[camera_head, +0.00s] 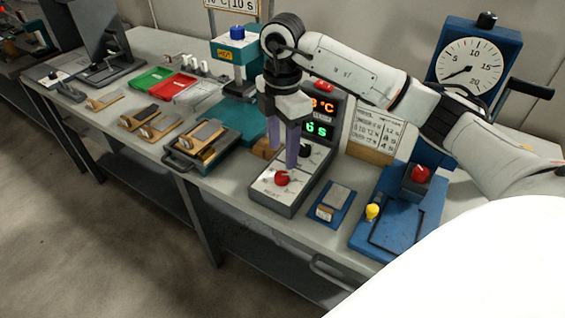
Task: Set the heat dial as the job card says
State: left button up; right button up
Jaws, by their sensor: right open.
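A grey control box (263,196) with a white top stands at the front edge of the bench. A red dial (282,180) sits on its front part, and a darker knob (305,151) sits behind it. My right gripper (283,157) points down over the box, its fingers apart and empty, just above and behind the red dial. I cannot tell whether a fingertip touches it. The display (320,117) shows red "°C" digits and green seconds, partly hidden by the gripper. The job card (378,130) stands to the right on a wooden holder; its writing is too small to read. My left gripper is out of view.
A blue fixture (385,225) with red and yellow knobs and a small blue pad (334,203) lie right of the box. A press with a blue top (235,45) and a tray (183,160) stand left. A round gauge (468,63) stands behind my right arm.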

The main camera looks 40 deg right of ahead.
jog(key=shift+r, duration=1.55)
